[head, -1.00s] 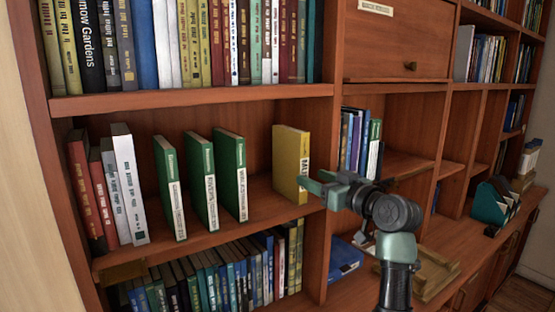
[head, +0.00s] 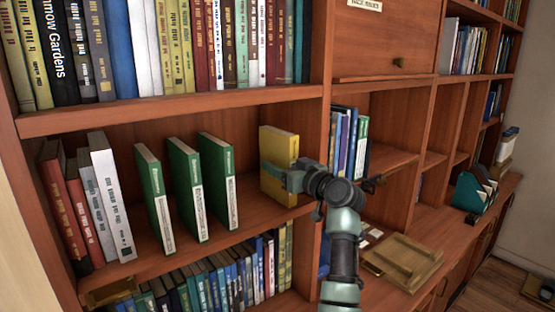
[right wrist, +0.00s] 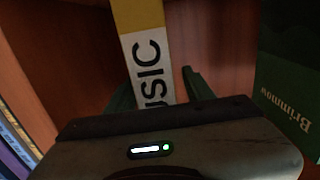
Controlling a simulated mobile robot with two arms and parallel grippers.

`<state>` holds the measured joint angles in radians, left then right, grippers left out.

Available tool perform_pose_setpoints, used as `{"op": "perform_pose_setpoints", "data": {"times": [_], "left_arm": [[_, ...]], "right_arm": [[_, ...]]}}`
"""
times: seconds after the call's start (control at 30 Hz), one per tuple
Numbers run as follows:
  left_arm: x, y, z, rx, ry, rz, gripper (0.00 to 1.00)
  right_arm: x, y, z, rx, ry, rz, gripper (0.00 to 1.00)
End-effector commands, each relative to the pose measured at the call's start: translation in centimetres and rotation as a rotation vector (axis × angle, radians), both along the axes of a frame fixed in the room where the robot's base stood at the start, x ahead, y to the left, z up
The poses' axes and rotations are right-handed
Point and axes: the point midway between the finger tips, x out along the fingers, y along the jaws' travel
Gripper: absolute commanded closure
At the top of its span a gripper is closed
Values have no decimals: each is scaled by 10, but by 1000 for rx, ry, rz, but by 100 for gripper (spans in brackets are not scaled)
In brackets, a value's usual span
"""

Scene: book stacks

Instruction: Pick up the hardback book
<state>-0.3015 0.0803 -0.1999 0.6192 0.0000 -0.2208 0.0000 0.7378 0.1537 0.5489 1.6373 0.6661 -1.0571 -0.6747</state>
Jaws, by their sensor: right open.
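A yellow hardback book (head: 280,146) stands upright on the middle shelf, near the right upright of its bay. My right gripper (head: 274,177) is in front of its spine and hides part of the book. In the right wrist view the yellow spine (right wrist: 137,18) has a white label reading "USIC", its first letter hidden. There the right gripper's open fingers (right wrist: 160,88) lie on both sides of the spine's lower part. I cannot tell whether they touch it. My left gripper is not in view.
Several green books (head: 187,188) stand left of the yellow one; one also shows in the right wrist view (right wrist: 288,105). Red, grey and white books (head: 106,198) lean at the far left. The shelf upright (head: 318,130) is close on the right. A wooden tray (head: 405,262) lies on the counter.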

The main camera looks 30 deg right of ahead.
Motion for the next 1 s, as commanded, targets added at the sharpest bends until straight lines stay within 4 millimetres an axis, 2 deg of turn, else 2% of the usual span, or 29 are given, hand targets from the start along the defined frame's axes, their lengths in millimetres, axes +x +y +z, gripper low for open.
{"op": "perform_pose_setpoints", "data": {"times": [0.1, 0.27, 0.4, 0.47, 1.0], "left_arm": [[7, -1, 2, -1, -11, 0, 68], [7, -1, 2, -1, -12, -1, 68], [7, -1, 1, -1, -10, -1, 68], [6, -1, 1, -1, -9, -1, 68], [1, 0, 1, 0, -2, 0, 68]], "right_arm": [[4, 0, -1, 1, 1, 0, 47], [3, 0, -1, 1, 1, 0, 47], [3, 0, -1, 1, 1, 0, 86], [3, 0, -1, 1, 1, 0, 100], [3, 0, -1, 1, 1, 0, 100]]}}
